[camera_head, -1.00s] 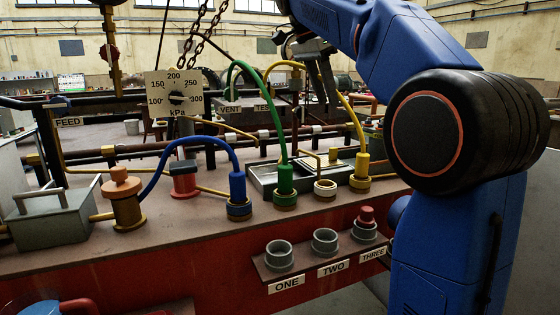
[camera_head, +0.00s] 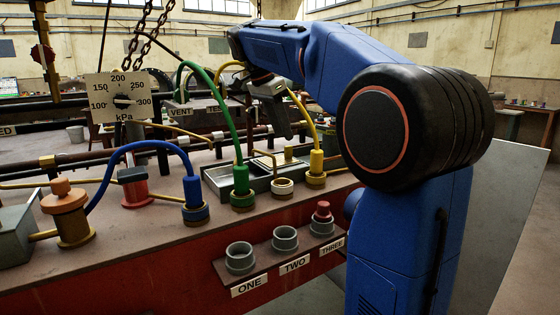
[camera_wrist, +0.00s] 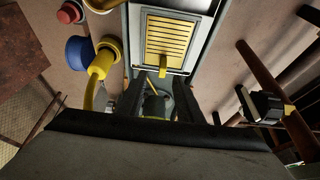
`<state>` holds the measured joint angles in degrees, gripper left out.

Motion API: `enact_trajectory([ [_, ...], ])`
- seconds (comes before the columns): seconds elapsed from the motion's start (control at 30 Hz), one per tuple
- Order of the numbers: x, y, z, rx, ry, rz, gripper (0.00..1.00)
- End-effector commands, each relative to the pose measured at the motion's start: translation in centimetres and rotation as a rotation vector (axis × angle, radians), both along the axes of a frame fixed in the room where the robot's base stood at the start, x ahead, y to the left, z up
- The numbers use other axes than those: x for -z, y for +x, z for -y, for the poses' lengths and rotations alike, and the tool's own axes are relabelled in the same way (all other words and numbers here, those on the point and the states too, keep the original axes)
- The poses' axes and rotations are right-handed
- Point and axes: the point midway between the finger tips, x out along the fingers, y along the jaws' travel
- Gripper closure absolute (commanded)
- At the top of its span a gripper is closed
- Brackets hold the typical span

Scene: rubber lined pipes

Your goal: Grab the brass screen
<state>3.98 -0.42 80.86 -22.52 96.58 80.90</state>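The brass screen (camera_wrist: 167,38) is a yellow slatted panel in a pale frame inside a grey tray, seen at the top of the wrist view. A small yellow tab (camera_wrist: 165,71) sticks out of its near edge. In the head view the tray (camera_head: 222,184) stands on the bench behind the green and yellow hoses, and the screen's slats cannot be made out. My gripper (camera_head: 284,136) hangs above the tray, fingers pointing down. In the wrist view its two dark fingers (camera_wrist: 160,88) are apart, just short of the tab, with no screen between them.
A yellow hose fitting (camera_head: 316,165) and a green one (camera_head: 240,182) stand close to the tray. A blue hose (camera_head: 155,146), a pressure gauge (camera_head: 120,97) and an orange-topped fitting (camera_head: 68,210) are further left. Sockets labelled ONE, TWO and THREE (camera_head: 285,238) line the front.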

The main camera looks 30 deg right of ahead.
Motion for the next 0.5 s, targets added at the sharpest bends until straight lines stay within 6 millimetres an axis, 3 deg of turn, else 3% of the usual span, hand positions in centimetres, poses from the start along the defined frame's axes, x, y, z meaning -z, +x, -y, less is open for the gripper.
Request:
enact_trajectory([
  [0.17, 0.9, 0.1, 0.3, 0.000, 0.000, -0.001, 0.67],
  [0.5, 4.7, 0.5, 1.8, 0.000, 0.000, -0.001, 0.67],
])
